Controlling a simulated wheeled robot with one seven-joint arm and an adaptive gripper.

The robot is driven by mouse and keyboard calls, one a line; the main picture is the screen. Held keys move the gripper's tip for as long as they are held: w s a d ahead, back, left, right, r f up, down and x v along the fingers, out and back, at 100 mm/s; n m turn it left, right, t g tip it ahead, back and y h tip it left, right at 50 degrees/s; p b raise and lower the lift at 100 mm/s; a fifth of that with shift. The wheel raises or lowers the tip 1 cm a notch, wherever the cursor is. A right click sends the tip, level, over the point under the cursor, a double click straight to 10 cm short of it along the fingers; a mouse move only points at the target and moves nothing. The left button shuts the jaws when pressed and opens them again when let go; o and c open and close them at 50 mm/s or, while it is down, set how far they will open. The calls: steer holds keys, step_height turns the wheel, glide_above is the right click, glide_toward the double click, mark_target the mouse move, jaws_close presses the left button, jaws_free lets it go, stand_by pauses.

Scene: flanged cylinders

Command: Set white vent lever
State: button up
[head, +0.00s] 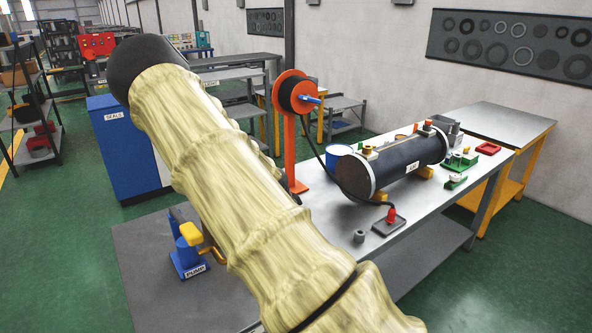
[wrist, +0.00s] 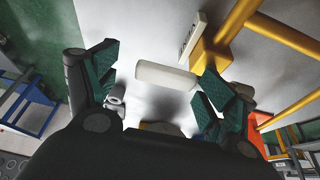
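A white cylindrical bar (wrist: 163,76), which looks like the vent lever, shows in the wrist view in front of my gripper. Its right end is close to a yellow block (wrist: 205,56). My gripper (wrist: 160,72) is open, with a teal-padded finger on each side of the bar. The right finger overlaps the view near the bar's right end; I cannot tell whether they touch. A white label plate (wrist: 192,35) stands above the block, its text unreadable. In the head view my sleeved arm crosses the middle, and I cannot make out the lever or gripper there.
A long black cylinder (head: 405,162) lies on the grey workbench (head: 335,222). Yellow bars (wrist: 283,40) lie right of the gripper.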

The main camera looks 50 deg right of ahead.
steer(key=shift+w+d, duration=0.1)
steer(key=shift+w, duration=0.1)
steer(key=shift+w+r, duration=0.1)
steer(key=v, duration=1.1)
steer(key=shift+r, duration=0.35)
